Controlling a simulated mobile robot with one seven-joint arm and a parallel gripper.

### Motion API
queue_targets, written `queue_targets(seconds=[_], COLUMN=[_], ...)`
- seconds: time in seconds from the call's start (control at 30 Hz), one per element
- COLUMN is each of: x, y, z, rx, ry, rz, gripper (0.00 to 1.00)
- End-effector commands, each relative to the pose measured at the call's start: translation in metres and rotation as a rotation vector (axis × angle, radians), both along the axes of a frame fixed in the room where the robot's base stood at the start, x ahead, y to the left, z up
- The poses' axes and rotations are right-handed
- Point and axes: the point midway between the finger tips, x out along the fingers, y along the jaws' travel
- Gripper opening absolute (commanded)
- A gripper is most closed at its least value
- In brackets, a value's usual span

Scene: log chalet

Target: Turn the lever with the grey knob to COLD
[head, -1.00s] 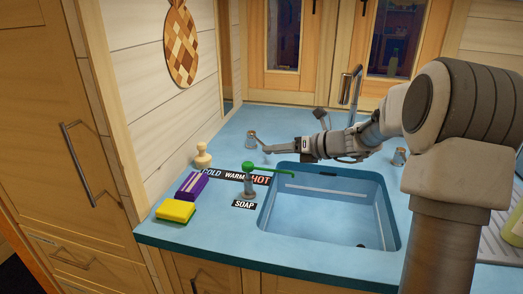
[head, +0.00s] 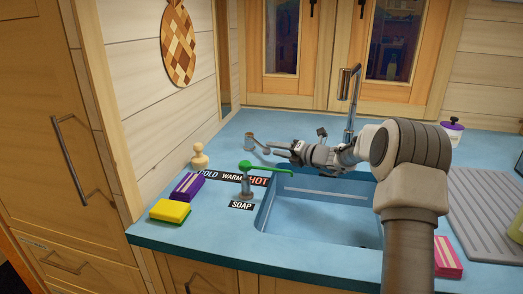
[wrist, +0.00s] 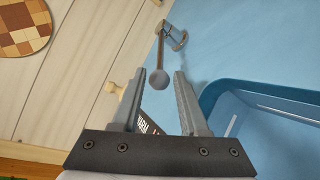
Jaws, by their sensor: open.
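The lever with the grey knob stands on the blue counter at the back left of the sink. In the head view its thin arm runs right from a metal base (head: 249,140) to the grey knob (head: 267,151), near the HOT side. The COLD (head: 208,174), WARM (head: 232,177) and HOT (head: 258,181) labels lie in front of it. My gripper (head: 278,149) is open, close to the right of the knob. In the wrist view the grey knob (wrist: 158,79) appears between my fingertips (wrist: 160,75); contact cannot be told.
A soap dispenser with a green top (head: 246,178) stands in front of the lever, left of the sink (head: 310,215). A wooden peg-like piece (head: 199,156), a purple box (head: 187,186) and a yellow sponge (head: 170,211) lie left. The tall faucet (head: 352,100) rises behind my arm.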

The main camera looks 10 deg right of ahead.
Motion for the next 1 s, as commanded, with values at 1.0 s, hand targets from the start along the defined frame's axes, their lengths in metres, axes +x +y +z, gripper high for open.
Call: queue_targets(seconds=[1.0], x=[0.056], y=[0.042], z=[-0.015], rx=[-0.002], ry=[0.001], rz=[0.001], gripper=[0.13])
